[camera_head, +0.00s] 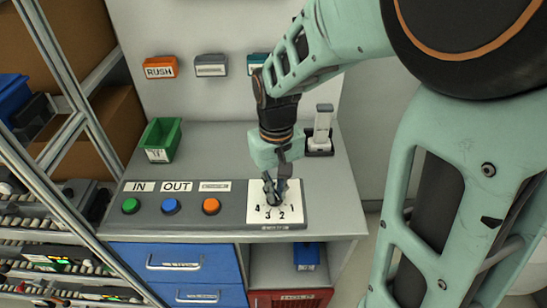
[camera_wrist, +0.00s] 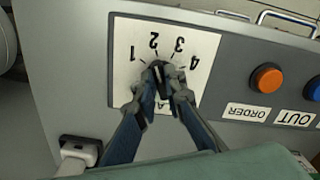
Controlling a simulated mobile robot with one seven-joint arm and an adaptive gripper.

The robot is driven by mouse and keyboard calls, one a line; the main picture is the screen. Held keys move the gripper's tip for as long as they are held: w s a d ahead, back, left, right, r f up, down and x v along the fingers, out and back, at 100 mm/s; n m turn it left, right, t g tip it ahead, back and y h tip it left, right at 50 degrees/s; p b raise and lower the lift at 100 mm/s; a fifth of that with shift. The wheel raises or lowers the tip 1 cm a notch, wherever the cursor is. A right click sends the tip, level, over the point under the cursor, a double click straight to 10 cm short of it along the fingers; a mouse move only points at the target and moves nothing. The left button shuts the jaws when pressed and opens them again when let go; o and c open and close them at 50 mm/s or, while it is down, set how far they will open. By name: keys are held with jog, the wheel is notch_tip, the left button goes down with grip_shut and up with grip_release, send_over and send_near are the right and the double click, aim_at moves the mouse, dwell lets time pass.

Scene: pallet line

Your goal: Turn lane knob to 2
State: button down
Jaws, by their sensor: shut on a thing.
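The lane knob (camera_wrist: 161,80) is a dark knob on a white dial plate (camera_wrist: 126,80) marked 1, 2, 3 and 4. In the head view the dial plate (camera_head: 292,192) is at the right end of the grey control panel. My gripper (camera_head: 273,193) comes down over the knob from above. In the wrist view my gripper (camera_wrist: 160,80) has a fingertip on each side of the knob, shut on it. The fingers hide much of the knob, and I cannot tell exactly which number it points to.
Green, blue and orange (camera_head: 211,206) buttons are left of the dial. A green bin (camera_head: 160,139) stands at the back left. A dark holder with a pale device (camera_head: 322,131) stands behind the dial to the right. Blue drawers (camera_head: 176,264) are below the worktop.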

jog(key=shift+m, duration=0.4)
jog(key=c, duration=2)
grip_release()
jog(key=shift+r, duration=0.15)
notch_tip(320, 180, up, 12)
jog(key=shift+f, duration=0.1)
